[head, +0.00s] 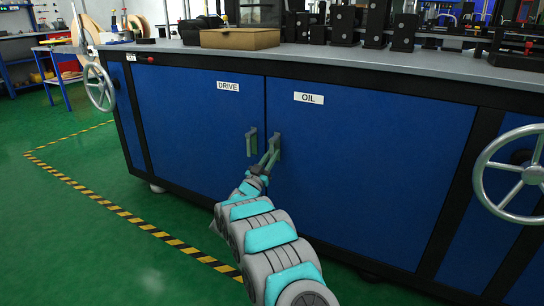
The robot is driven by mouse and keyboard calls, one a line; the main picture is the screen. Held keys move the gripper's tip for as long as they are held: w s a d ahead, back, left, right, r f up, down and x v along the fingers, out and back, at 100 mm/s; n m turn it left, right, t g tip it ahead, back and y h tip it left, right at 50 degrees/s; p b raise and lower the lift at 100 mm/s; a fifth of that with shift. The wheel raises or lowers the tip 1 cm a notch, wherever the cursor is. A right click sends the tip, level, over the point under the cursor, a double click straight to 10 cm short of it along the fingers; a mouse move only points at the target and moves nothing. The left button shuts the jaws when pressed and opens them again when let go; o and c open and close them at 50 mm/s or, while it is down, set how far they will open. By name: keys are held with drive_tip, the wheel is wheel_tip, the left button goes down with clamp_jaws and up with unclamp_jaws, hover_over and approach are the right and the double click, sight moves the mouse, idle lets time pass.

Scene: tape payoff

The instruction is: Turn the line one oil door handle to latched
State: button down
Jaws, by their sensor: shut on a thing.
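The blue oil door (360,170) carries a white OIL label (309,98) and looks closed. Its grey handle (277,141) sits at the door's left edge, and the part in view is roughly upright. My gripper (272,155) is shut on this handle, reaching up from below. The fingers partly hide the handle, so its exact angle is hard to tell. The drive door (195,130) is to the left, with a DRIVE label (228,86) and its own upright handle (251,142) close beside my gripper.
A handwheel (515,172) juts out at the right and another (98,88) at the left. The grey worktop (420,66) holds a cardboard box (240,38) and several black parts. Green floor with a striped line (140,222) is clear at left.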

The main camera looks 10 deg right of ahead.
drive_tip(key=c, duration=0.8)
unclamp_jaws()
drive_tip(key=v, duration=0.8)
drive_tip(key=shift+p, duration=0.35)
drive_tip(key=shift+w, duration=0.1)
